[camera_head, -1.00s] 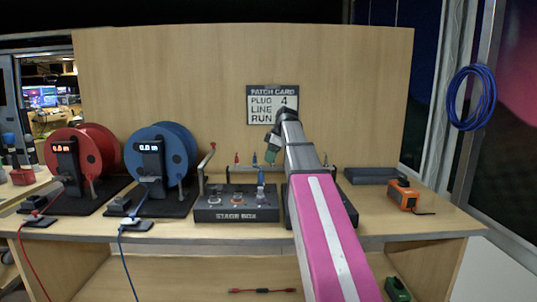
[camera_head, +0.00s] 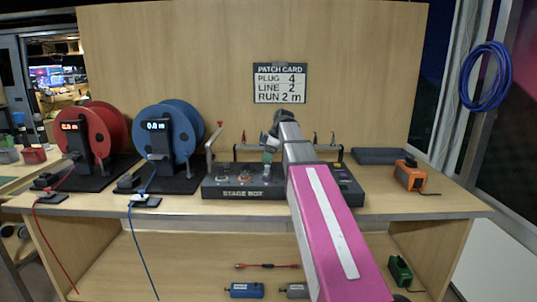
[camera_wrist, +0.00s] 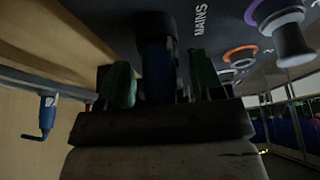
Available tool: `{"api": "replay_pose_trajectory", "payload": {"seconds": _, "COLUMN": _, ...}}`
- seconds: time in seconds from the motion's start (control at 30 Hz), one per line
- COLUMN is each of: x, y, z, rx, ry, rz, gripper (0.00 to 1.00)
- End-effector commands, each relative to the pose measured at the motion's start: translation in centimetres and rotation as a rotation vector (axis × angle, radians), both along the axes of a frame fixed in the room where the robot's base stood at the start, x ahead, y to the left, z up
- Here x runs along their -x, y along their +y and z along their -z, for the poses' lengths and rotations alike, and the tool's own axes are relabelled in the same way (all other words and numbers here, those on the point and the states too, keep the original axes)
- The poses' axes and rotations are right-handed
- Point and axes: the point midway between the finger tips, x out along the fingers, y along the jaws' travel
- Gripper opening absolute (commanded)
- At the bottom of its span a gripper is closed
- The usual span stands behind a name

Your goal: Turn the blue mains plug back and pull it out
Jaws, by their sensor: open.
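The blue mains plug (camera_wrist: 157,72) stands in the stage box (camera_wrist: 232,12) beside the printed word MAINS in the wrist view. The two green fingertips of my gripper (camera_wrist: 160,85) are on either side of it, apart, with the plug between them. Dark shadow hides whether either finger touches it. In the head view my gripper (camera_head: 270,150) is low over the stage box (camera_head: 243,194), and I cannot make out the plug clearly there.
Round sockets with coloured rings (camera_wrist: 240,53) lie right of the plug. A rail (camera_wrist: 25,82) with a hanging blue piece (camera_wrist: 46,117) runs behind. A blue reel (camera_head: 168,135) and red reel (camera_head: 98,135) stand left; an orange device (camera_head: 409,175) is at right.

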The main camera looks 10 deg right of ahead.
Motion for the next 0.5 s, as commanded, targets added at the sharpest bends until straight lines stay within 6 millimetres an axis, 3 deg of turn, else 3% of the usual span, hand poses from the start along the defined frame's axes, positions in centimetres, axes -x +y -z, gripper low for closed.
{"api": "replay_pose_trajectory", "payload": {"seconds": 0.13, "x": -0.01, "y": -0.01, "z": -0.02, "rx": 0.000, "ry": 0.000, "rz": 0.000, "gripper": 0.61}}
{"api": "replay_pose_trajectory", "payload": {"seconds": 0.27, "x": 0.01, "y": -0.02, "z": -0.02, "rx": 0.000, "ry": 0.000, "rz": 0.000, "gripper": 0.18}}
{"api": "replay_pose_trajectory", "payload": {"seconds": 0.3, "x": 0.01, "y": -0.02, "z": -0.02, "rx": 0.000, "ry": 0.000, "rz": 0.000, "gripper": 0.13}}
{"api": "replay_pose_trajectory", "payload": {"seconds": 0.33, "x": 0.01, "y": -0.02, "z": -0.02, "rx": 0.000, "ry": 0.000, "rz": 0.000, "gripper": 0.12}}
{"api": "replay_pose_trajectory", "payload": {"seconds": 0.37, "x": 0.01, "y": -0.02, "z": -0.03, "rx": 0.000, "ry": 0.000, "rz": 0.000, "gripper": 0.34}}
{"api": "replay_pose_trajectory", "payload": {"seconds": 0.43, "x": 0.00, "y": -0.03, "z": -0.03, "rx": 0.000, "ry": 0.000, "rz": 0.000, "gripper": 0.11}}
{"api": "replay_pose_trajectory", "payload": {"seconds": 0.5, "x": 0.00, "y": -0.02, "z": -0.05, "rx": 0.000, "ry": 0.000, "rz": 0.000, "gripper": 0.09}}
